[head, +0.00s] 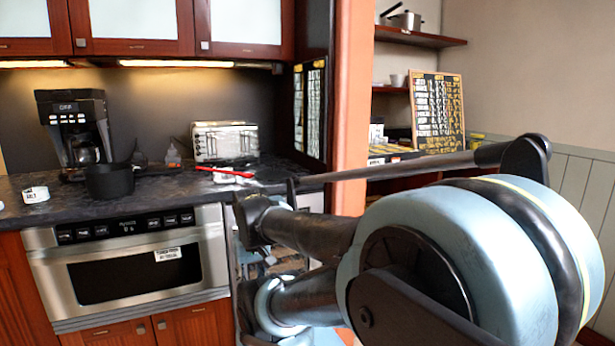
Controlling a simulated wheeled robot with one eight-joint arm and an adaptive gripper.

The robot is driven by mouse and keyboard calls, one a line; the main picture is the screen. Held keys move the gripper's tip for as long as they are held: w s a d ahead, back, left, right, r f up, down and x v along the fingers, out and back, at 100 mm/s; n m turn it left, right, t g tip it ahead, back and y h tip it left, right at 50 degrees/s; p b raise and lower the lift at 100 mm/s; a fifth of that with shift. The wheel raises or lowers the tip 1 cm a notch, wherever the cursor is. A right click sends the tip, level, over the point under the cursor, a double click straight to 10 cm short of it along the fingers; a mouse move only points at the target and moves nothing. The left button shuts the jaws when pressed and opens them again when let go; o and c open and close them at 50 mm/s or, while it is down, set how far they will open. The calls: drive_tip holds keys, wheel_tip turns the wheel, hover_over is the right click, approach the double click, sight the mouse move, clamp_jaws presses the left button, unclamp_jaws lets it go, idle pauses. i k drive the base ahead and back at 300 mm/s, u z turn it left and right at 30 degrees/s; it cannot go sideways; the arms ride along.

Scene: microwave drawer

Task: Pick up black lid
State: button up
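I cannot clearly make out a separate black lid. A black pot (110,181) stands on the dark counter, in front of the coffee maker. A small dark shape (139,158) is just behind the pot, too small and dark to identify. My arm fills the lower right of the head view, with its dark links reaching left in front of the counter's right end. I cannot pick out gripper fingers, and the arm hides part of the counter front.
The dark counter (60,205) also bears a coffee maker (75,122), a silver toaster (224,141), a red-handled utensil (226,172) and a white labelled item (36,194). The microwave drawer (130,268) below is shut. An orange post (352,110) stands at the counter's right end.

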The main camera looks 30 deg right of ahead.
sight(272, 174)
drive_tip(key=z, duration=2.05)
drive_tip(key=k, duration=0.85)
drive_tip(key=u, duration=0.9)
drive_tip(key=i, duration=1.05)
drive_tip(key=z, duration=0.05)
